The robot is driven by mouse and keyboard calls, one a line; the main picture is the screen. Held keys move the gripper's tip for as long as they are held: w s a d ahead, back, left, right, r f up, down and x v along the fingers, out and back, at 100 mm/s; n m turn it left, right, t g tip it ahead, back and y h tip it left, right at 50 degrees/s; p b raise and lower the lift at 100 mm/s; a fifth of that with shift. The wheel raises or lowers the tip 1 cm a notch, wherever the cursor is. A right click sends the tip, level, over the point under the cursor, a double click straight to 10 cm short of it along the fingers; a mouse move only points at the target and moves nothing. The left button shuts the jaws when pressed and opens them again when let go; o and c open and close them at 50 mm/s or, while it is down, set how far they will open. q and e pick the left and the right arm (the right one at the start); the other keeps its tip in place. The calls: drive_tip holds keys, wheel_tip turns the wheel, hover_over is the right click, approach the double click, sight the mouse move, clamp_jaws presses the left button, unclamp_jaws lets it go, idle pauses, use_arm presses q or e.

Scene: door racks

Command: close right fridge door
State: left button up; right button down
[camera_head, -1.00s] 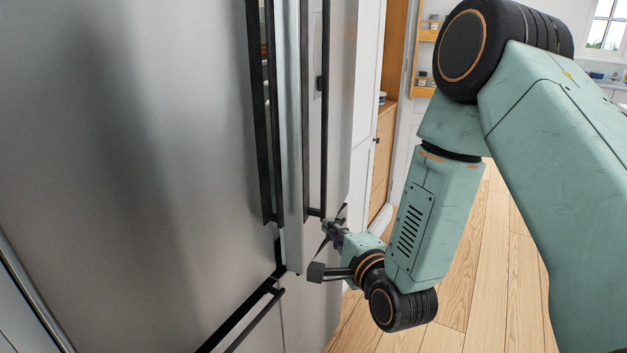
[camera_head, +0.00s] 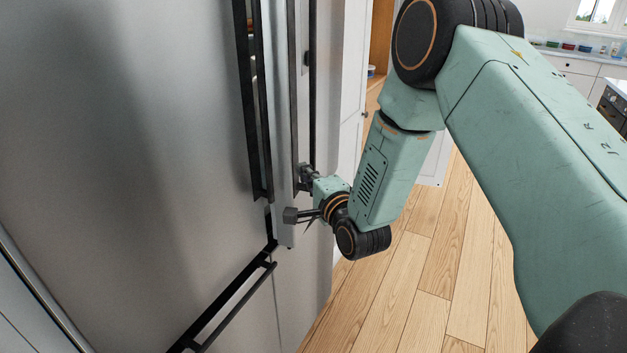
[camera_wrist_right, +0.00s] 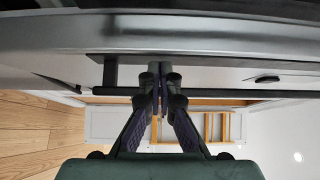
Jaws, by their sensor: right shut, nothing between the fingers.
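The right fridge door (camera_head: 326,150) is a narrow steel panel seen at a steep angle, with a long black upright handle (camera_head: 313,80). Its pale inner edge (camera_head: 281,100) shows beside the left door, so it looks slightly ajar. My right gripper (camera_head: 297,193) is at the lower end of that handle, close to the door. In the right wrist view its two fingers (camera_wrist_right: 160,72) are together with nothing held, across the dark handle bar (camera_wrist_right: 220,94) and near the door face. Whether they touch the door I cannot tell. My left gripper is not in view.
The large left fridge door (camera_head: 120,150) fills the left side, with its own black handle (camera_head: 252,130). A lower drawer handle (camera_head: 235,305) runs below. Wooden floor (camera_head: 430,270) to the right is clear. White cabinets (camera_head: 353,90) stand beyond the fridge.

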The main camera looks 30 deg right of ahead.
sight(283, 167)
drive_tip(key=shift+w+d, duration=0.15)
drive_tip(key=shift+w, duration=0.25)
drive_tip(key=w+a+b, duration=0.2)
drive_tip(key=a, duration=0.1)
drive_tip(key=shift+w+f, duration=0.15)
drive_tip(key=shift+w, duration=0.15)
drive_tip(key=shift+w+a, duration=0.25)
drive_tip(key=shift+a, duration=0.1)
drive_tip(key=shift+s+d, duration=0.1)
drive_tip(key=shift+d, duration=0.05)
